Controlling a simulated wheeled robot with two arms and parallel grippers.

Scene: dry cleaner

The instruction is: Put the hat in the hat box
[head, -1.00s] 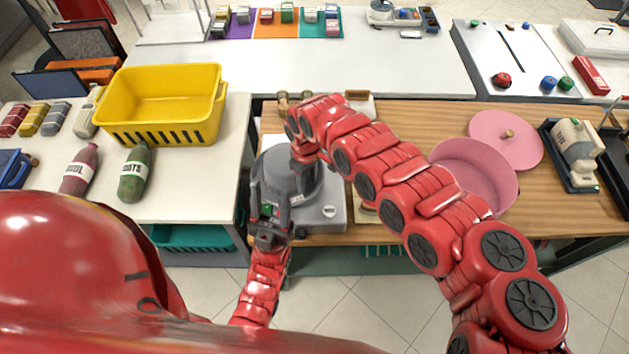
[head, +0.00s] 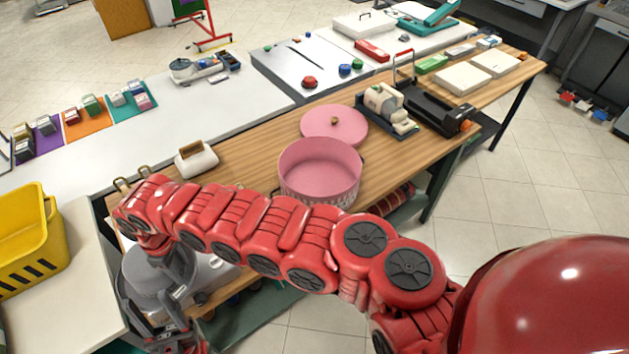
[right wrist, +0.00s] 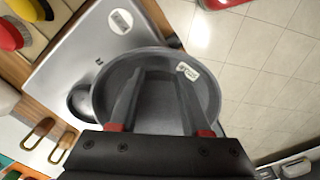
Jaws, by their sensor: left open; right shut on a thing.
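The grey round hat (head: 140,278) is at the lower left of the head view, at the grey machine with a flat plate. In the right wrist view the hat (right wrist: 102,98) shows a raised rim and a small white label. My right gripper (head: 157,250) is shut on the hat from above; its fingers (right wrist: 157,78) lie across it. My left gripper (head: 155,300) is open beside the hat, below the right one. The pink hat box (head: 318,182) stands open on the wooden table; its inside looks empty. Its pink lid (head: 345,122) lies just behind it.
A white brush-like object with a wooden handle (head: 196,160) lies left of the box. A beige machine (head: 388,105) and a black device (head: 432,112) stand to the right. A yellow basket (head: 30,240) is at far left. Bare wood lies left of the box.

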